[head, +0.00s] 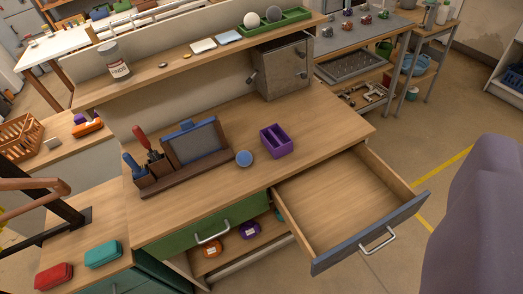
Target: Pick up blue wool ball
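A small round blue thing (243,158), which looks like the blue wool ball, sits on the wooden worktop (330,118). It lies between a dark wooden desk organizer (186,176) on its left and a purple two-compartment box (276,141) on its right, apart from the box. It is too small to make out its texture. My gripper's fingers do not show; only a smooth grey-purple part, likely of my own arm, fills the right edge.
An open, empty drawer (335,199) juts out below the worktop's right half. A raised shelf (172,72) behind holds a jar (115,61), a white ball (251,20) and a green tray (290,19). A metal box (282,68) stands at the back.

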